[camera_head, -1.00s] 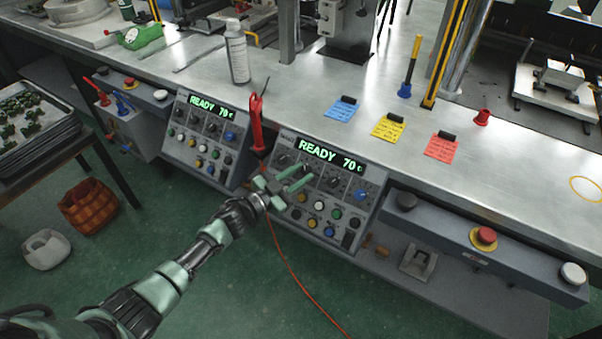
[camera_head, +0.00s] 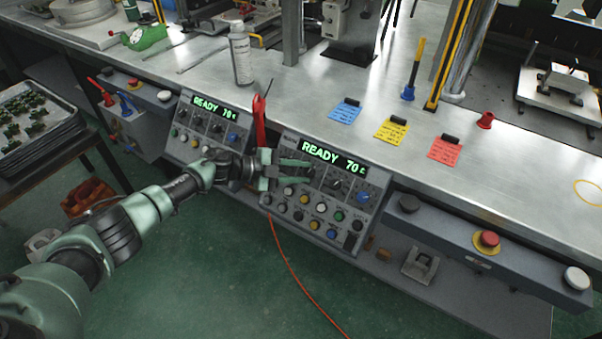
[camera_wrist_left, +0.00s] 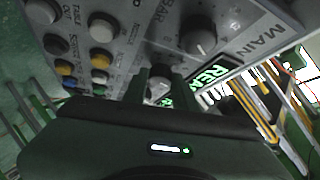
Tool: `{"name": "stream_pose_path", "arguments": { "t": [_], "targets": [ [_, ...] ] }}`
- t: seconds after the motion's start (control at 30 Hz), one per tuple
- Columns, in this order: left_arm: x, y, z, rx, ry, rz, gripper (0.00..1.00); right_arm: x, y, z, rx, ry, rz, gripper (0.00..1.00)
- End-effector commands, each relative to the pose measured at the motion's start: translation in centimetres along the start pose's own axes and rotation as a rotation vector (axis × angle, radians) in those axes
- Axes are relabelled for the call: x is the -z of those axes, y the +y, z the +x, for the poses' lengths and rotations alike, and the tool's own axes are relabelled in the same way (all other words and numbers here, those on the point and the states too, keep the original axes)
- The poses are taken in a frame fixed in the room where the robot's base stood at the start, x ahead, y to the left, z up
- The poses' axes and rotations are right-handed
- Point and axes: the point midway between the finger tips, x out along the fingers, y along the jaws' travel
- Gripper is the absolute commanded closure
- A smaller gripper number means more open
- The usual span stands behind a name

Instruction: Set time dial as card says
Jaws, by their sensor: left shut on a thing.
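My left gripper (camera_head: 297,171) reaches in from the left over the right-hand control panel (camera_head: 352,240). Its fingers are shut on a small round dial (camera_wrist_left: 159,88) on that panel's face, which shows between the fingertips in the left wrist view. The held dial's pointer and label are hidden. Another dial (camera_wrist_left: 198,38) sits beside it, near "BAR". The panel's display (camera_head: 331,157) reads READY 70 and a unit. My right gripper is out of view.
A second panel (camera_head: 185,149) with its own READY 70 display stands left. A red-handled tool (camera_head: 259,121) rises beside my gripper. A spray can (camera_head: 241,58) stands behind. A red stop button (camera_head: 487,239) sits on the right-hand bar. An orange cable hangs below.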

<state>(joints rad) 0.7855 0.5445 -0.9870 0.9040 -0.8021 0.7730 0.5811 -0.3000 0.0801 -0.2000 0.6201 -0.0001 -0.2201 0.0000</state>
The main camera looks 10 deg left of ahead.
Motion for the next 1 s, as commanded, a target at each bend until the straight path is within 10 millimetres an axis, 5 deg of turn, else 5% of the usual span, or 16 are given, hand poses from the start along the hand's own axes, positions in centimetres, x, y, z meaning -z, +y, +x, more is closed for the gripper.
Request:
{"name": "stream_pose_path", "arguments": {
  "t": [0.93,0.97,1.0],
  "targets": [
    [0.01,-0.22,0.06,-0.125,0.000,0.149,1.00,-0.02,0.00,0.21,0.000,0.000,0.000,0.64],
    [0.02,-0.22,0.06,-0.125,0.000,0.149,0.64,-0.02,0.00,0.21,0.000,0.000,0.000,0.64],
    [0.02,-0.22,0.06,-0.125,0.000,0.148,0.53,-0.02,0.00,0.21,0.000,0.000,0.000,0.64]
  ]
}}
